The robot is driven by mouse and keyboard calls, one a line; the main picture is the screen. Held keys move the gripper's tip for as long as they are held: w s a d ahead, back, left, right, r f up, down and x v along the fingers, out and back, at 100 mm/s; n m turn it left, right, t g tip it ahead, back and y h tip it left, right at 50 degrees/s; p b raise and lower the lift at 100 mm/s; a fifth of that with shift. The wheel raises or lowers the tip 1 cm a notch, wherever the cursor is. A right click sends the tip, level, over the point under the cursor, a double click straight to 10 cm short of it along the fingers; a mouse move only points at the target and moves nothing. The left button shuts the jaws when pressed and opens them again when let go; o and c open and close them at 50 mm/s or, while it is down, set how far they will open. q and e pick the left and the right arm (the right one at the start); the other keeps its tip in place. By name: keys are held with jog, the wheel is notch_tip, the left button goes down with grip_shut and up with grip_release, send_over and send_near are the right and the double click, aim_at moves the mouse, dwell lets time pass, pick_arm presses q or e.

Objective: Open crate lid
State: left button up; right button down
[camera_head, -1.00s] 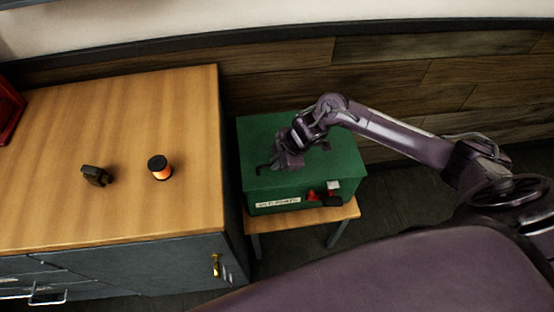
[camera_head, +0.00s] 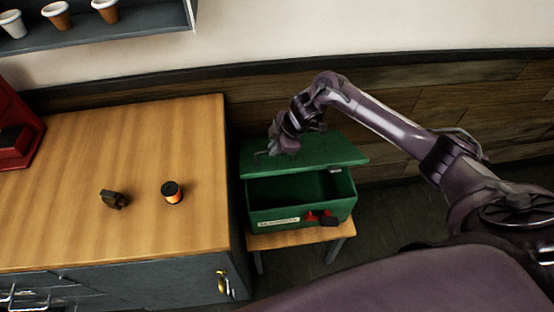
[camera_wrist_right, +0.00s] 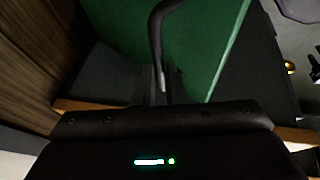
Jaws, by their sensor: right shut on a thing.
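The green crate (camera_head: 335,201) stands on a small wooden stool, with a label on its front. Its lid (camera_head: 325,152) is raised and tilted up at the back, and the dark inside of the crate shows. My right gripper (camera_head: 276,150) is at the lid's left part, shut on the lid's dark handle (camera_head: 259,154). In the right wrist view the curved dark handle (camera_wrist_right: 156,45) runs down to the gripper in front of the green lid (camera_wrist_right: 195,40). The fingertips are hard to make out there. My left gripper is not in view.
The wooden counter (camera_head: 120,220) is to the left, bearing an orange-and-black spool (camera_head: 172,192) and a small dark part (camera_head: 114,199). A red machine (camera_head: 18,130) stands at its far left. The stool (camera_head: 290,238) holds the crate close beside the counter. A wood-panelled wall is behind.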

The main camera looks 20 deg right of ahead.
jog(key=shift+w+d+r, duration=0.3)
jog(key=shift+w+r, duration=0.2)
jog(key=shift+w, duration=0.2)
jog(key=shift+w+d+r, duration=0.25)
jog(key=shift+w+r, duration=0.25)
jog(key=shift+w, duration=0.15)
jog(key=c, duration=1.9)
grip_release()
jog(key=shift+f, duration=0.1)
jog(key=o, duration=0.4)
jog(key=shift+w+f, duration=0.35)
jog(key=shift+w, duration=0.3)
jog(key=shift+b+v, duration=0.45)
jog(key=shift+v, duration=3.55)
